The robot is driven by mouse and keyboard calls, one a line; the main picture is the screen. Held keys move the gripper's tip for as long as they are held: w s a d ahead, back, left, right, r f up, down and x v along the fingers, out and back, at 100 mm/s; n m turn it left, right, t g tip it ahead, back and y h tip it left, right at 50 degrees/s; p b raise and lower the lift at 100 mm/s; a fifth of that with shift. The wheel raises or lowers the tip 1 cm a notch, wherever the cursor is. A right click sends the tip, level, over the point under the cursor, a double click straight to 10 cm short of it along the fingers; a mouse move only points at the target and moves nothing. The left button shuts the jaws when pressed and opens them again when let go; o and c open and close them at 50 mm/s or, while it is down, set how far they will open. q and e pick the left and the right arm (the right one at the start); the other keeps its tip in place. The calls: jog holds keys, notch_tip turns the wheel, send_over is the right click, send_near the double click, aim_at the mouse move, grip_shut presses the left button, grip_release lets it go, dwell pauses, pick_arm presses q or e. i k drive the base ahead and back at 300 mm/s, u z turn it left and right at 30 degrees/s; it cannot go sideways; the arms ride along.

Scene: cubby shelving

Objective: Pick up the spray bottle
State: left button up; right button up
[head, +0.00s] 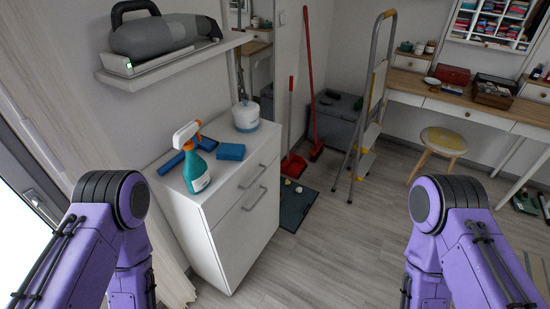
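The spray bottle (196,168) stands upright on top of a white cabinet (237,194) left of centre in the head view. It has a teal body with a label and a white and orange spray head. A blue thing (172,163) lies behind it, partly hidden by it. A blue sponge-like block (231,152) lies just to its right. My two purple arms show at the lower left and lower right, apart from the bottle. Neither gripper shows in this view.
A wall shelf (175,64) with a grey handheld vacuum (152,36) hangs above the cabinet's left part. A white container (246,115) stands at the cabinet's back. A stepladder (368,110), a red broom (313,90) and a stool (442,143) stand beyond. The middle floor is clear.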

aim_at(195, 159)
jog(key=z, duration=1.25)
jog(key=i, duration=1.25)
jog(key=u, duration=2)
